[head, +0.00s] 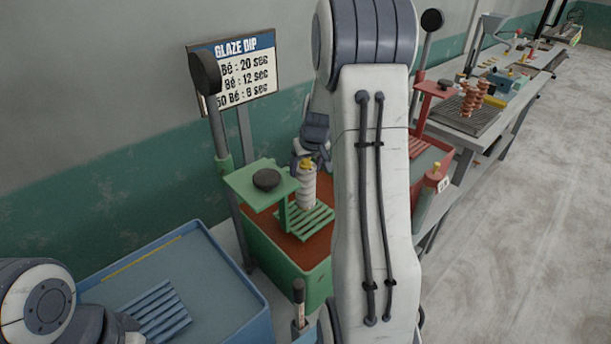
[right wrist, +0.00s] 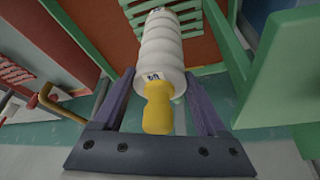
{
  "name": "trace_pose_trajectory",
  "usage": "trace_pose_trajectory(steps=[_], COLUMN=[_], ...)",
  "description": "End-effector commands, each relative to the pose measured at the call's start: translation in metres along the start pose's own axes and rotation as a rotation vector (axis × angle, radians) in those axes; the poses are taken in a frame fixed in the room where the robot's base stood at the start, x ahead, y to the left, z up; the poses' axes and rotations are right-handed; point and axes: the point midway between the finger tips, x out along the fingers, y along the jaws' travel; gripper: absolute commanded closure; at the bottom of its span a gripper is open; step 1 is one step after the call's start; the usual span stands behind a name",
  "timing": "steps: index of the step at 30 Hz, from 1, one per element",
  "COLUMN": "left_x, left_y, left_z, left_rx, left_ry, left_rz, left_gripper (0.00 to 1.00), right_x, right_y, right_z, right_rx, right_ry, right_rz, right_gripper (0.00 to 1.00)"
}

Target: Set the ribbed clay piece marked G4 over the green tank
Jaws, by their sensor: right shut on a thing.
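The ribbed white clay piece (head: 308,188) has a yellow knob and hangs upright from my right gripper (head: 308,163). In the right wrist view the clay piece (right wrist: 162,45) lies between the two purple fingers, with its yellow knob (right wrist: 158,106) nearest the camera. A small dark mark shows by the knob, too small to read surely. The piece is over the green tank (head: 318,285), above the green slatted rack (head: 306,222) and reddish-brown liquid. Whether its lower end touches the rack cannot be told. My left arm shows at the lower left; its gripper is out of view.
A green post with a side plate (head: 260,186) and dark knob stands close left of the piece. A blue tank (head: 215,255) is at left, a red tank (head: 425,170) behind my right arm. A bench (head: 480,137) with brown ribbed pieces stands at the right.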

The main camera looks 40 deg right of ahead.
Motion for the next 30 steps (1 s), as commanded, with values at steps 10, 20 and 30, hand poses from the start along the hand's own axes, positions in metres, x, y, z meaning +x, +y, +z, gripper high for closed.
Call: trace_pose_trajectory(steps=[10, 20, 30], left_x=[-0.006, -0.006, -0.003], left_y=[0.0, 0.0, 0.0], left_z=[0.0, 0.0, 0.0], left_rx=[0.0, 0.0, 0.0], left_ry=[0.0, 0.0, 0.0], left_rz=[0.0, 0.0, 0.0], left_gripper=[0.5, 0.5, 0.5], right_x=[0.034, 0.039, 0.042], right_y=[0.001, 0.001, 0.001], right_z=[0.011, 0.013, 0.015], right_rx=[0.003, 0.002, 0.002], right_ry=[0.001, 0.004, 0.001], right_rz=[0.001, 0.002, 0.001], right_gripper=[1.0, 1.0, 0.0])
